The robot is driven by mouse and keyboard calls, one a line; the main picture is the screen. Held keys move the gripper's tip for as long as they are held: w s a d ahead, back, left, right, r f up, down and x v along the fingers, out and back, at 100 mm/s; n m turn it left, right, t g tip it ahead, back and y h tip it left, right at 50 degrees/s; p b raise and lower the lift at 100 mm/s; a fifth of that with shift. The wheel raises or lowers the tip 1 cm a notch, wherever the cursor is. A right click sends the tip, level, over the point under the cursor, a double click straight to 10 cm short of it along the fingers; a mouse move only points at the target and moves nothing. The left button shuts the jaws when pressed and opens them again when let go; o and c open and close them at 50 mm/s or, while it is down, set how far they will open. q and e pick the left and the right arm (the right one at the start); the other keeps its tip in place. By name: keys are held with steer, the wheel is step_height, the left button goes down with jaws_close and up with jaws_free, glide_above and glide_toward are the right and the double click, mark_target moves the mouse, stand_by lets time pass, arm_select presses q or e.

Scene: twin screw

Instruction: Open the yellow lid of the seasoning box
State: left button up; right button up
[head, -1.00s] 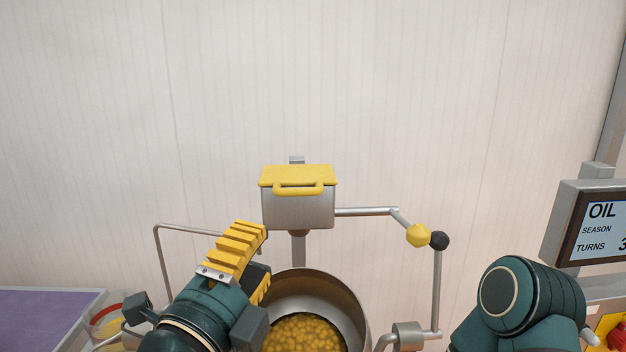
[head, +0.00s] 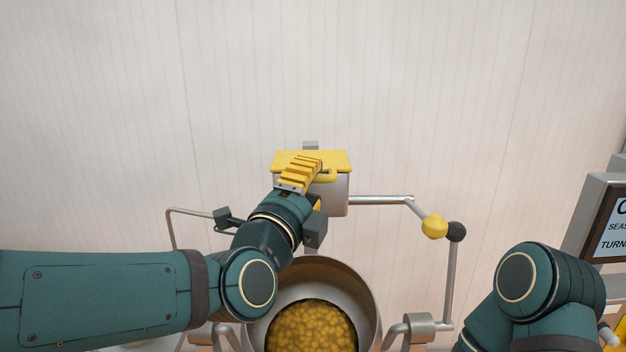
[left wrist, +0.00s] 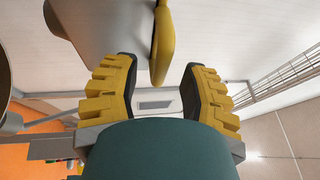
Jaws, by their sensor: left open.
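The seasoning box (head: 333,202) is a grey metal box on a post, in the middle of the head view. Its yellow lid (head: 332,158) lies flat and closed on top, with a yellow handle at the front, partly hidden by my gripper. My left gripper (head: 315,165) is in front of the box at the handle. In the left wrist view, its yellow fingers (left wrist: 160,88) are spread, and the yellow handle (left wrist: 162,48) extends toward the gap between them, touching neither finger visibly. My right arm shows at the lower right, but its gripper is out of view.
A metal pot (head: 347,282) holding yellow pieces stands below the box. A metal crank arm with a yellow knob (head: 434,227) and a black ball (head: 456,231) is to the right. A grey-framed screen (head: 603,225) stands at the right edge.

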arm_select(q)
steer(key=shift+x, duration=1)
jaws_close()
steer(key=shift+a+r, duration=0.1)
